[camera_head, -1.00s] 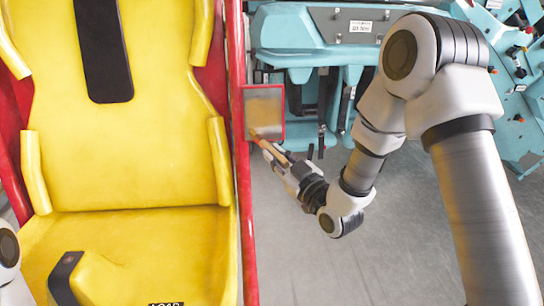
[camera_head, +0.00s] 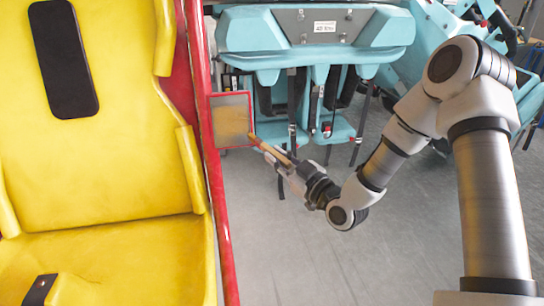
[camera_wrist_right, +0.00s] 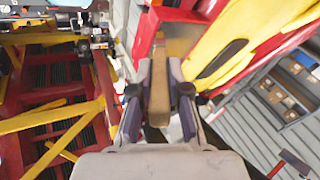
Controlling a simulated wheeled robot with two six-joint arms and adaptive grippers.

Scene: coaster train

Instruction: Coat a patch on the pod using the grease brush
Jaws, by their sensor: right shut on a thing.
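The pod (camera_head: 110,150) is a yellow seat with a red side frame at the left of the head view. A small red-rimmed square panel (camera_head: 231,115) on its right side has a grey upper part and a yellowish-brown smear lower down. My right gripper (camera_head: 287,168) is shut on the grease brush (camera_head: 268,150), to the right of and below the panel. The brush tip is at the panel's lower right edge; I cannot tell whether it touches. In the right wrist view the brush handle (camera_wrist_right: 159,95) runs between the fingers. My left gripper is out of view.
Turquoise coaster seats (camera_head: 315,40) with hanging dark straps stand behind the panel. The grey floor (camera_head: 290,260) is clear below my right arm. In the right wrist view, red and yellow framework (camera_wrist_right: 60,110) stands to the left.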

